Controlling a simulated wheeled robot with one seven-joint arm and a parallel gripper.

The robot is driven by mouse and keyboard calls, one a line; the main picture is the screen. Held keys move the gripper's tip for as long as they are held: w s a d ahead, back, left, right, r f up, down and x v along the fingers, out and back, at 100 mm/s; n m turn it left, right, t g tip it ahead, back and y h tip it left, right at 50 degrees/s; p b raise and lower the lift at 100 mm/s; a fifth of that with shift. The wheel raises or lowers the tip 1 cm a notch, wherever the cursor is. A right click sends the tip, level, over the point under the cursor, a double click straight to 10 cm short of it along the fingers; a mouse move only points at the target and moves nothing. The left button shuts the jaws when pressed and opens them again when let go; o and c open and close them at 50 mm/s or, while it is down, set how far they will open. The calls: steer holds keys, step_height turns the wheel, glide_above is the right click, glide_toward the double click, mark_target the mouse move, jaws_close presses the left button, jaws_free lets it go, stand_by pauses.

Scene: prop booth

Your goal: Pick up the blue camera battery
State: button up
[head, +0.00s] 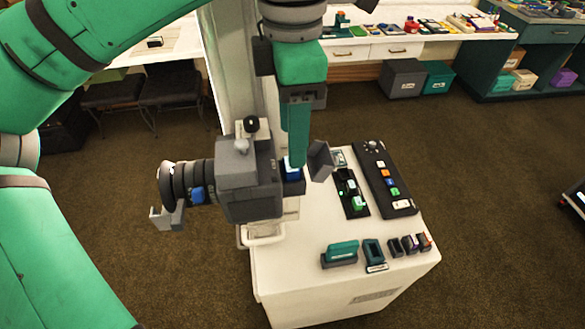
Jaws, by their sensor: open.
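A small blue block with a pale top (291,173), which looks like the blue camera battery, sits at the right rear side of a grey video camera (250,180). My gripper (297,163) points down with its fingertips right at this block. The jaws are open, but I see them nearly edge-on, so only one green finger shows clearly. I cannot tell whether the fingers straddle or touch the block. The camera body and the finger hide part of it.
The camera's lens (185,185) juts out left. On the white cart (300,285) lie a black tray (352,207) with green and white pieces, a button panel (385,175), a teal-topped piece (342,251) and several small blocks. Counters with drawers (395,50) stand behind.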

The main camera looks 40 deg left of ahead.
mark_target(291, 173)
step_height(291, 173, down, 5)
steer(key=shift+s+f, duration=0.1)
steer(key=shift+w+f, duration=0.15)
steer(key=shift+w, duration=0.05)
steer(key=shift+s+a, duration=0.2)
steer(key=c, duration=0.9)
steer(key=shift+d, duration=0.2)
steer(key=shift+c, duration=1.3)
